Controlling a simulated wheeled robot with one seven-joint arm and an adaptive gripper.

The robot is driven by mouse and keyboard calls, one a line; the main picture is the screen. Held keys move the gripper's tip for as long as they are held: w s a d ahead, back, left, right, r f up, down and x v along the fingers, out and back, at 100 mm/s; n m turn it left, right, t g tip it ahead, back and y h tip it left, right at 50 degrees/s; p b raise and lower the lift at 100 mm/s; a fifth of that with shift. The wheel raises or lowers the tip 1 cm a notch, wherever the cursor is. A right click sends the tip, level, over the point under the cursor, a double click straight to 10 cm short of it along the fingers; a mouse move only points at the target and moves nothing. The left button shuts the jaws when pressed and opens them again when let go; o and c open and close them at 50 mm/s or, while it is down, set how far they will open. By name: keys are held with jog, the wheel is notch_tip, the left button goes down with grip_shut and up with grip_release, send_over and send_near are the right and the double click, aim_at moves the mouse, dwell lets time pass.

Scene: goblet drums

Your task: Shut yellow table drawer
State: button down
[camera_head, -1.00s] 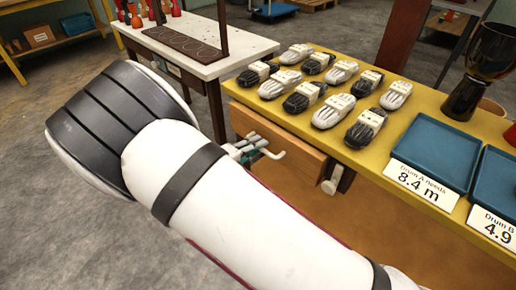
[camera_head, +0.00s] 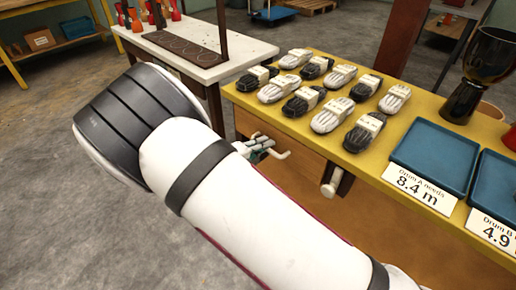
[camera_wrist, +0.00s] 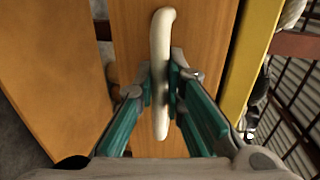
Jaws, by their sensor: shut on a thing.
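The yellow table (camera_head: 318,128) is at the right in the head view. Its wooden drawer (camera_head: 295,155) is under the left part of the tabletop, its front close to the yellow edge. In the wrist view, the drawer front (camera_wrist: 200,30) stands beside the yellow table edge (camera_wrist: 250,60). My gripper (camera_head: 262,148) is at the drawer front, partly hidden behind my arm in the head view. In the wrist view, my gripper (camera_wrist: 162,85) has its green-sided fingers shut on the pale drawer handle (camera_wrist: 161,38).
Several black and white rope bundles (camera_head: 331,114) lie on the tabletop. Blue trays (camera_head: 436,155) with labels and a dark goblet drum (camera_head: 478,80) are at the right. A white-topped table (camera_head: 200,50) stands behind. Grey floor at the left is clear.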

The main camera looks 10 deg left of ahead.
jog(key=shift+r+x, duration=0.2)
jog(key=shift+x, duration=0.85)
jog(key=c, duration=1.9)
grip_release()
jog(key=shift+w+d, duration=0.1)
jog(key=v, duration=1.2)
